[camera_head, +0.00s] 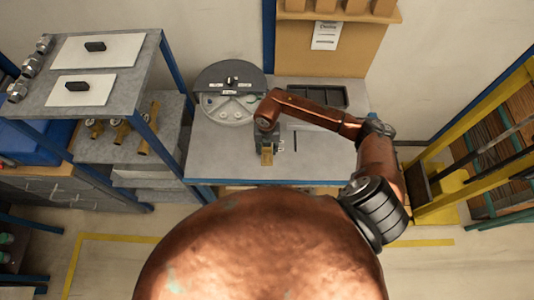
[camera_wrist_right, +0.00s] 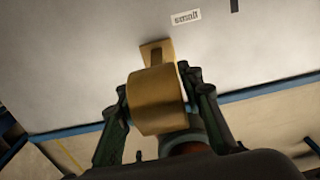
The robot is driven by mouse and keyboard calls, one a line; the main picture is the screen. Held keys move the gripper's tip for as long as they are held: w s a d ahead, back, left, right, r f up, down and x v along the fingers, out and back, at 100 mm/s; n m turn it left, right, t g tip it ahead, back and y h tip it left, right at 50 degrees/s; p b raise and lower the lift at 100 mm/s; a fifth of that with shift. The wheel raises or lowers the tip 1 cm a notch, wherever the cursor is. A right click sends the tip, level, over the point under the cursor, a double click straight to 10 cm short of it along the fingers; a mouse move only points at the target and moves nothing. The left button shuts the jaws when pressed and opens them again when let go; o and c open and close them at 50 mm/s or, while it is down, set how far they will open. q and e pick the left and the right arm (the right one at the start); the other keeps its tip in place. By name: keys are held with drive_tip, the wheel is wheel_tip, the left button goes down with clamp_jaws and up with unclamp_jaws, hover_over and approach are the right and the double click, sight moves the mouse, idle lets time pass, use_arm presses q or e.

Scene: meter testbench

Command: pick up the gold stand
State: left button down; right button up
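The gold stand (camera_wrist_right: 156,105) shows large in the right wrist view, with a rounded front and a flat plate behind it. It also shows in the head view (camera_head: 267,157) over the front part of the grey bench. My right gripper (camera_wrist_right: 156,85) has one dark green finger on each side of the stand, with the fingertips close to its sides. I cannot tell whether both fingers press on it, or whether the stand rests on the bench. In the head view my right gripper (camera_head: 267,145) is partly hidden by its own arm. My left gripper is not in view.
A round grey device (camera_head: 230,93) stands on the bench (camera_head: 215,165) left of my right arm. A black tray (camera_head: 318,96) lies at the back. A label reading "small" (camera_wrist_right: 186,18) is by the stand. A shelf (camera_head: 130,85) with brass fittings (camera_head: 150,135) stands left; a yellow rack (camera_head: 480,150) right.

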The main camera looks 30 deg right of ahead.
clamp_jaws()
drive_tip(key=shift+w+r, duration=0.1)
drive_tip(key=shift+r, duration=0.15)
idle(0.5)
